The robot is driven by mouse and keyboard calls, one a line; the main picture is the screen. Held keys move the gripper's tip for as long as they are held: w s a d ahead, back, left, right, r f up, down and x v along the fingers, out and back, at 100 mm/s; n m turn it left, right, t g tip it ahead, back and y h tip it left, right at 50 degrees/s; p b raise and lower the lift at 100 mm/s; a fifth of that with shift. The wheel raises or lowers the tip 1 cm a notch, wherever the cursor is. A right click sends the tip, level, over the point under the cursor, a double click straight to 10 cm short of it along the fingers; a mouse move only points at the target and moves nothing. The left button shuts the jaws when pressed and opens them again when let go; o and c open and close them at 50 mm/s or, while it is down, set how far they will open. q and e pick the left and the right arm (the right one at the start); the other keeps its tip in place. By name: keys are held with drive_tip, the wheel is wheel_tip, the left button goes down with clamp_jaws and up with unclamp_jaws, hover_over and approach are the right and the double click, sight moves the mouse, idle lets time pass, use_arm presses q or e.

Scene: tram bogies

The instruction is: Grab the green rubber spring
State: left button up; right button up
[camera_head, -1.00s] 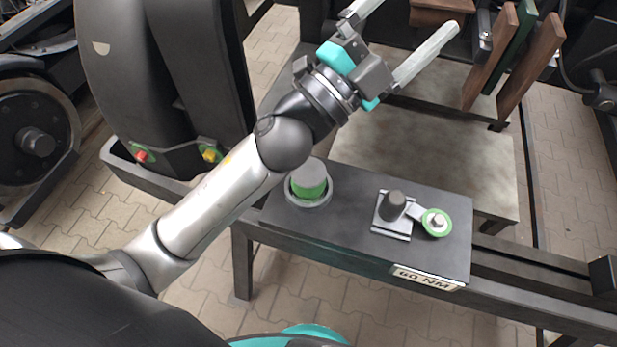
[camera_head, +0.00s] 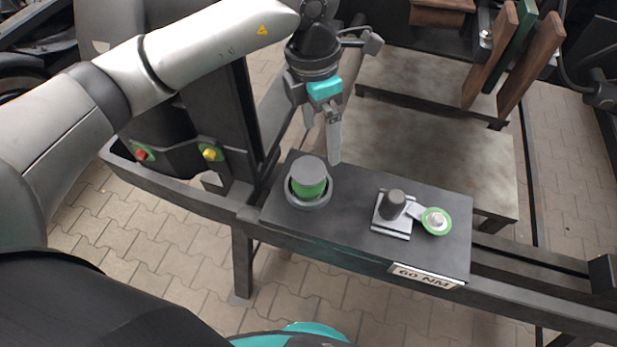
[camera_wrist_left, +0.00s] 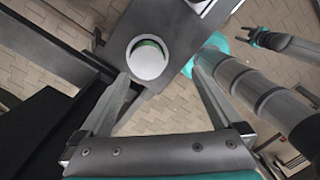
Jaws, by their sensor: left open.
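The green rubber spring (camera_head: 309,184) is a short upright cylinder with a grey top and a green band. It stands in a grey ring holder (camera_head: 293,199) at the left end of a dark plate. In the left wrist view the spring (camera_wrist_left: 148,62) shows from above, its grey top hiding most of the green. My left gripper (camera_head: 322,142) points down, open and empty, above and slightly behind the spring. In the left wrist view its fingers (camera_wrist_left: 160,76) stand apart, the spring's top showing between and beyond their tips. My right gripper (camera_wrist_left: 285,43) appears small at upper right; its opening is unclear.
The dark plate (camera_head: 345,212) also carries a small clamp block with a black knob (camera_head: 394,205) and a green-ringed disc (camera_head: 436,222). A "60 NM" label (camera_head: 427,277) is on its front edge. Brown and green upright slabs (camera_head: 515,65) stand behind at right.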

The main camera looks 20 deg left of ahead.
sight(309, 170)
use_arm(q)
drive_tip(key=shift+y, duration=0.6)
drive_tip(key=f, duration=0.5)
drive_tip(key=a+f, duration=0.1)
drive_tip(key=f, duration=0.4)
drive_tip(key=a+f, duration=0.1)
drive_tip(key=f, duration=0.4)
drive_tip(key=shift+w, duration=0.25)
drive_tip(key=shift+r, duration=0.15)
clamp_jaws()
